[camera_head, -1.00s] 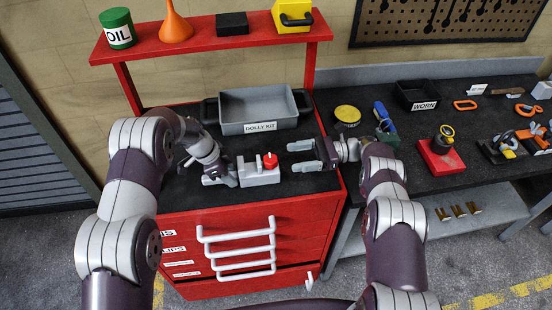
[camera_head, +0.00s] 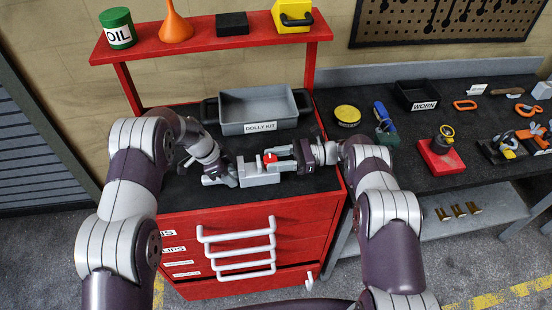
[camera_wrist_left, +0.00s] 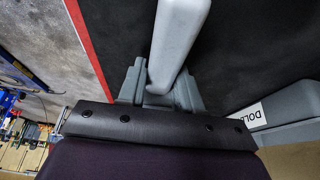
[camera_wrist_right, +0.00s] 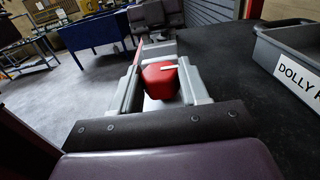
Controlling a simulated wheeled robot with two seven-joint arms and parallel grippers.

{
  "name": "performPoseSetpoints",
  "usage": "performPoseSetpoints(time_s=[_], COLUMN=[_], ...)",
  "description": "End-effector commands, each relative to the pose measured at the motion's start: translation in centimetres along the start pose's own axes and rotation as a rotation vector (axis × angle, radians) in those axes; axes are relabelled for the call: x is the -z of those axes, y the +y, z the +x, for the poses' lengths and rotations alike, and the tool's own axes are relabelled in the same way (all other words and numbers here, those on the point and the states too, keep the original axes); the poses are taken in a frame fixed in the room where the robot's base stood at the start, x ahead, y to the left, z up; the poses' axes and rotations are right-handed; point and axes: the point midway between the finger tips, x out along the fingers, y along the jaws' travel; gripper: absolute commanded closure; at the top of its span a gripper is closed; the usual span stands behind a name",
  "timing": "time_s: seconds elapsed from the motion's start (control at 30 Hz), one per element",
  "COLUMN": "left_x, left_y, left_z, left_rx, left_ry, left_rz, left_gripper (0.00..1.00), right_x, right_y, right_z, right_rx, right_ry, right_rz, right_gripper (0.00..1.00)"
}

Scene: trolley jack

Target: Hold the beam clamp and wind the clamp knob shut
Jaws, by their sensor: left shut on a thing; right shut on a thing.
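The grey beam clamp (camera_head: 262,178) rests on the black top of the red cabinet, with a red clamp knob (camera_head: 269,157) on it. My left gripper (camera_head: 230,179) is shut on the clamp's left end. In the left wrist view the clamp's pale grey body (camera_wrist_left: 178,40) runs out from between the fingers. My right gripper (camera_head: 273,161) reaches in from the right and is shut on the knob. In the right wrist view the red knob (camera_wrist_right: 158,80), with a white mark on its top, sits between the two fingers. The fingers partly hide its sides.
A grey tray labelled DOLLY KIT (camera_head: 258,108) stands behind the clamp. A red shelf (camera_head: 200,43) with an oil can and funnel spans above. At right, the dark bench (camera_head: 440,195) holds a red block, a yellow tin and several tools. Bare cabinet top lies in front of the clamp.

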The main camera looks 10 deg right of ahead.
Motion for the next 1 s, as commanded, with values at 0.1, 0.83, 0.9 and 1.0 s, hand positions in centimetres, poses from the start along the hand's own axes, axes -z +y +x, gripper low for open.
performPoseSetpoints(time_s=[0.1,0.83,0.9,1.0], left_x=[-0.05,-0.03,-0.03,-0.03], left_y=[0.06,0.04,0.04,0.04], left_z=[0.05,0.05,0.05,0.04], left_rx=[-0.002,-0.001,-0.001,-0.001], left_ry=[-0.001,0.000,0.000,0.000], left_rz=[0.000,-0.001,0.000,0.000], left_gripper=[1.00,1.00,1.00,1.00], right_x=[-0.18,-0.01,0.00,0.00], right_y=[0.11,0.42,0.42,0.43], right_z=[0.01,0.03,0.03,-0.01], right_rx=[0.077,0.263,0.263,0.263], right_ry=[-0.004,0.001,0.001,0.001], right_rz=[0.002,0.000,0.000,0.000], right_gripper=[0.86,0.30,0.30,0.30])
